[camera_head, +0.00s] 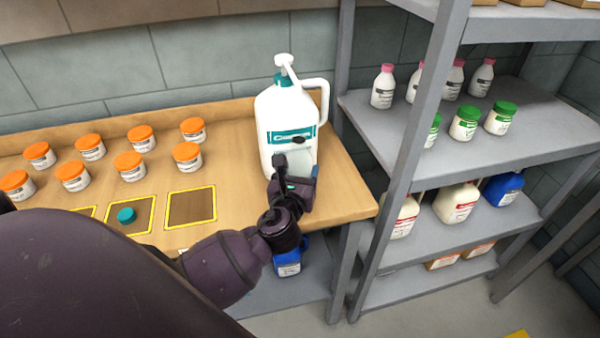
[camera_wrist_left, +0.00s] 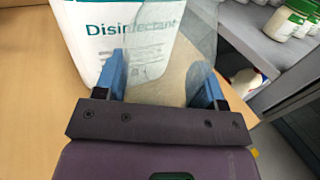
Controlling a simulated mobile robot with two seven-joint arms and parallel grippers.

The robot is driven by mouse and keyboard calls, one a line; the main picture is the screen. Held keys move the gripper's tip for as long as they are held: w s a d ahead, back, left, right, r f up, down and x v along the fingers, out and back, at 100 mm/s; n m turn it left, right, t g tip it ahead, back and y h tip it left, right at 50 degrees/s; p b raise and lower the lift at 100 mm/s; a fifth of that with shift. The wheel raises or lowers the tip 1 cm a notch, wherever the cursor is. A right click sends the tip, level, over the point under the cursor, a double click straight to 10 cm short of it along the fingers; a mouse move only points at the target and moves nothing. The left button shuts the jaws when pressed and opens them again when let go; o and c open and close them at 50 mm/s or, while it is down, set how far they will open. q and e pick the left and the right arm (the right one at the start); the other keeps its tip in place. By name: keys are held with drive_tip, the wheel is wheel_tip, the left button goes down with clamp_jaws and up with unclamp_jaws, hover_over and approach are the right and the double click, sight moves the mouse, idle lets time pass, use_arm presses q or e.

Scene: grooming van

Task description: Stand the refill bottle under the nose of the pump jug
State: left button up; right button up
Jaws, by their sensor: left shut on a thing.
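The white pump jug (camera_head: 272,108) with a teal label stands on the wooden bench near its right end. Its pump head and nose (camera_head: 286,66) rise above a teal collar. My left gripper (camera_head: 295,168) is in front of the jug's lower part, shut on the clear refill bottle (camera_wrist_left: 180,75). In the left wrist view the bottle is between the blue fingers (camera_wrist_left: 160,88), close before the jug's "Disinfectant" label (camera_wrist_left: 95,35). The gripper hides much of the bottle in the head view. Whether its base touches the bench cannot be told. My right gripper is not in view.
Several orange-lidded jars (camera_head: 130,166) stand on the bench to the left. The grey shelf rack (camera_head: 400,170) with bottles and jugs stands close to the bench's right end. A blue container (camera_head: 288,264) is below the bench.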

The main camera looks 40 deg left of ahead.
use_arm(q)
drive_tip(key=shift+r, duration=0.1)
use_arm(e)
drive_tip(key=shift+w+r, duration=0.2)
use_arm(q)
drive_tip(key=o, duration=0.9)
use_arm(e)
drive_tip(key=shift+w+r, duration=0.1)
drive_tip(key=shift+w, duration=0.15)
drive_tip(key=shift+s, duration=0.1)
use_arm(q)
drive_tip(key=shift+s, duration=0.15)
drive_tip(key=v, duration=1.1)
drive_tip(key=shift+s+d, duration=0.2)
drive_tip(key=shift+s, duration=0.15)
